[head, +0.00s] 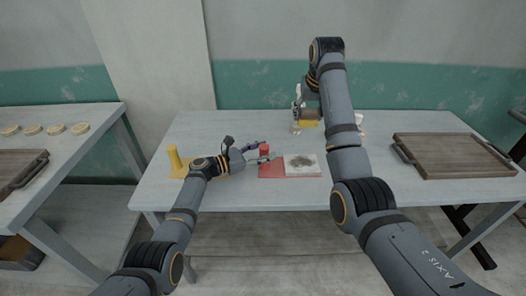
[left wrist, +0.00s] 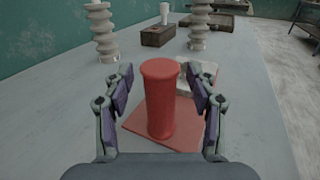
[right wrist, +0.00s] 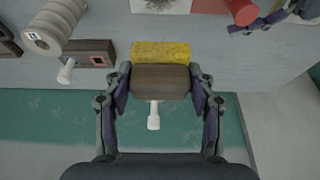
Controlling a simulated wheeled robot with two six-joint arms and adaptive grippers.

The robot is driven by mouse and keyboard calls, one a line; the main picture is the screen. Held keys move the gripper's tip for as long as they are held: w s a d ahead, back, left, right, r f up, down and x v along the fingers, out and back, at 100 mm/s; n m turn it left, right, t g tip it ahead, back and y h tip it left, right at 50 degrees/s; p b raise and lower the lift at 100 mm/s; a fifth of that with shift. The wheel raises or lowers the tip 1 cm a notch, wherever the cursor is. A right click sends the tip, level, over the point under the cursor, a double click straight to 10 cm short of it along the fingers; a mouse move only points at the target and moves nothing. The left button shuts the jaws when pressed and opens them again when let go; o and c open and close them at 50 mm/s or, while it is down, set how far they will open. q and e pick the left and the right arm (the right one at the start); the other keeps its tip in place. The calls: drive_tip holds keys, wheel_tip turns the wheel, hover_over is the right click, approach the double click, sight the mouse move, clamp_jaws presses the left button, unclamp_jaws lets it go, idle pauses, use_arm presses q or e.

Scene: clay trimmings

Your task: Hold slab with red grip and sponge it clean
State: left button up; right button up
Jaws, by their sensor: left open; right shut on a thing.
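The red grip (head: 264,149) is an upright cylinder on a flat red plate (head: 270,171). The pale slab (head: 292,172), with a dark smudge on its face, lies on that plate right of the grip. My left gripper (head: 263,152) is open, with its fingers either side of the red grip; the left wrist view shows gaps between the fingers and the grip (left wrist: 160,105). My right gripper (right wrist: 160,80) is shut on the wooden back of the sponge (right wrist: 160,52), which is yellow with a white peg handle. It holds the sponge behind the slab.
A yellow post (head: 174,160) on a yellow base stands left of my left gripper. A brown tray (head: 455,152) lies at the table's right. Ribbed pale columns (left wrist: 102,32) and a dark wooden box (left wrist: 157,36) stand further along the table. A side table with several round pieces is at left.

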use_arm(q)
drive_tip(key=shift+c, duration=0.2)
clamp_jaws()
idle(0.3)
use_arm(e)
drive_tip(key=s+d+f, duration=0.3)
drive_tip(key=s+f, duration=0.2)
drive_tip(key=f, duration=0.4)
